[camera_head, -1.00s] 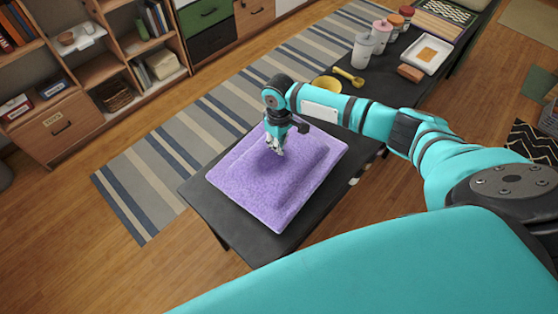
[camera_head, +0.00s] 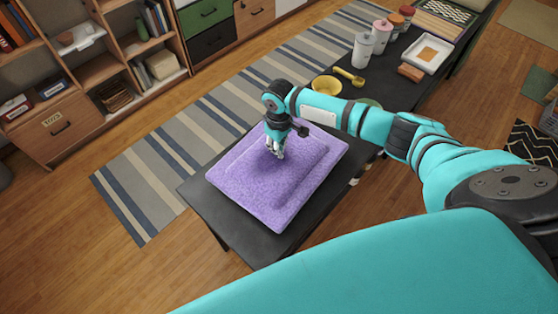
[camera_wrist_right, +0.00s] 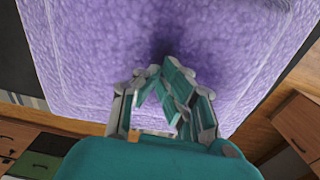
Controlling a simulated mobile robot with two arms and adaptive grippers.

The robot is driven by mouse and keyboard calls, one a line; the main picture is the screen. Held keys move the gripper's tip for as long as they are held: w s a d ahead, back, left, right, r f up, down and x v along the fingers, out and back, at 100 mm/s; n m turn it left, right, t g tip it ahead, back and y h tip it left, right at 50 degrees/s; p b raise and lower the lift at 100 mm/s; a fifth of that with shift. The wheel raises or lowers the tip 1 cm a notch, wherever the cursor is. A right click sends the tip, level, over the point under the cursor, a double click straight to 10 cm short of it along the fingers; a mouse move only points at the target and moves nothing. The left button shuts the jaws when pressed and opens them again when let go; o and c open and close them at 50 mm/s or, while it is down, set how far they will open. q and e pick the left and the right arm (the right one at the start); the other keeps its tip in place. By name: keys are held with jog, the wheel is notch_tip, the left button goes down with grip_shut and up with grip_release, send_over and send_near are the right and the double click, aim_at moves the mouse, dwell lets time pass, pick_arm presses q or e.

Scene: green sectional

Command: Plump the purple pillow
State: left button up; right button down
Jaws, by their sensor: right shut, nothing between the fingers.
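The purple pillow (camera_head: 270,195) lies flat on the near end of a long black table (camera_head: 215,215) in the head view. It has a raised middle and a flat border. My right gripper (camera_head: 277,154) points down at the raised middle, towards its far side, with its fingers shut and empty. In the right wrist view the pillow (camera_wrist_right: 110,50) fills the upper part, and the fingertips (camera_wrist_right: 163,68) meet close to its surface, where there is a dark shadow. I cannot tell for sure whether they press into it. My left gripper is out of view.
Farther along the table stand a yellow bowl (camera_head: 326,86), a yellow scoop (camera_head: 350,76), lidded cups (camera_head: 363,50), jars and a white tray (camera_head: 432,54). A striped rug (camera_head: 160,165) and shelves (camera_head: 100,70) lie beyond.

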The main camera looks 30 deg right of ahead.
jog(key=shift+s+f+p, duration=0.15)
jog(key=shift+f+p, duration=0.05)
jog(key=shift+p, duration=0.1)
dwell(0.8)
jog(key=shift+r+p, duration=1.05)
jog(key=shift+p, duration=0.1)
jog(key=shift+w+r, duration=0.15)
jog(key=shift+w, duration=0.05)
notch_tip(320, 180, up, 6)
jog(key=p, duration=0.7)
jog(key=shift+f, duration=0.2)
